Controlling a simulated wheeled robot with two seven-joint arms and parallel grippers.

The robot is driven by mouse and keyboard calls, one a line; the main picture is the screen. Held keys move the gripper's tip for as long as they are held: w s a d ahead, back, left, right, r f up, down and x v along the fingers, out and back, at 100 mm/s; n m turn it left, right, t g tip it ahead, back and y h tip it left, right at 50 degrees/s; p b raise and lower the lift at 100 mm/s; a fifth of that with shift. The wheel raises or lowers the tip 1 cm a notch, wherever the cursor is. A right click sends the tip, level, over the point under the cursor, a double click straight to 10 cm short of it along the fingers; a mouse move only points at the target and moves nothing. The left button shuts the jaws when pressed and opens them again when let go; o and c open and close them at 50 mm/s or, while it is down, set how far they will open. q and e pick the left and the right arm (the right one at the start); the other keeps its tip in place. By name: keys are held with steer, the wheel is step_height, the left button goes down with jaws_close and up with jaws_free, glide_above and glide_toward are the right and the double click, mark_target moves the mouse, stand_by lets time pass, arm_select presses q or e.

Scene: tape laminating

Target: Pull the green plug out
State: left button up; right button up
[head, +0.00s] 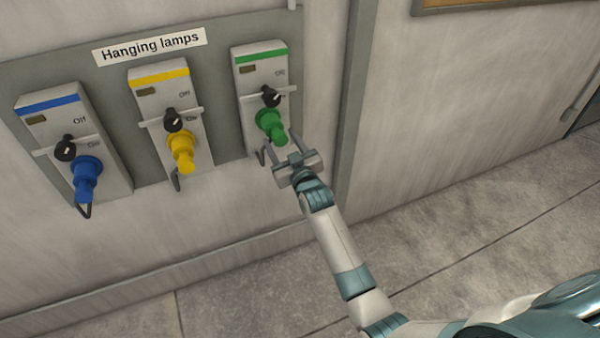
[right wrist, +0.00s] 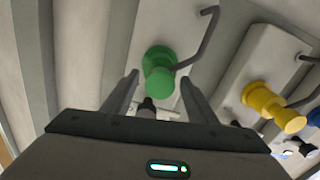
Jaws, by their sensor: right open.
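The green plug (head: 271,126) sits in the socket of the right-hand wall box (head: 262,68), the one with a green stripe. My right gripper (head: 278,143) is open just below and in front of the plug, with its fingers pointing up toward it. In the right wrist view the green plug (right wrist: 159,72) appears just beyond and between the two open fingertips (right wrist: 158,74). I cannot tell whether a finger touches it. A black knob (head: 270,96) is above the plug on the same box. My left gripper is not in view.
A box with a yellow plug (head: 182,151) and one with a blue plug (head: 86,179) hang to the left on the same grey panel. A vertical post (head: 352,110) stands close to the right. The floor (head: 480,220) there is clear.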

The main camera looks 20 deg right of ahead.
steer(key=s+b, duration=0.4)
steer(key=s, duration=1.1)
steer(key=shift+s+d, duration=0.3)
steer(key=shift+s, duration=0.05)
steer(key=s+a+f+g, duration=0.1)
steer(key=s+f+g, duration=0.15)
steer(key=f, duration=0.95)
steer(key=s+f+g, duration=0.2)
steer(key=s+f, duration=0.1)
steer(key=f, duration=0.9)
steer(key=s+a+f+g, duration=0.1)
steer(key=s+f+g, duration=0.1)
steer(key=f, duration=1)
steer(key=s+f+g+b, duration=0.1)
steer(key=s+f+g, duration=0.3)
steer(key=s+f, duration=1.15)
steer(key=s+d+f+g, duration=0.1)
steer(key=s+f, duration=0.4)
steer(key=s, duration=0.5)
steer(key=s+d+f+g, duration=0.2)
steer(key=s+f, duration=0.4)
steer(key=s, duration=0.5)
steer(key=s+d+f+g, duration=0.2)
steer(key=s+f, duration=0.3)
steer(key=s, duration=0.5)
steer(key=shift+s+f+g+h+b, duration=0.25)
steer(key=shift+s+g+h+b, duration=0.05)
steer(key=shift+g, duration=0.45)
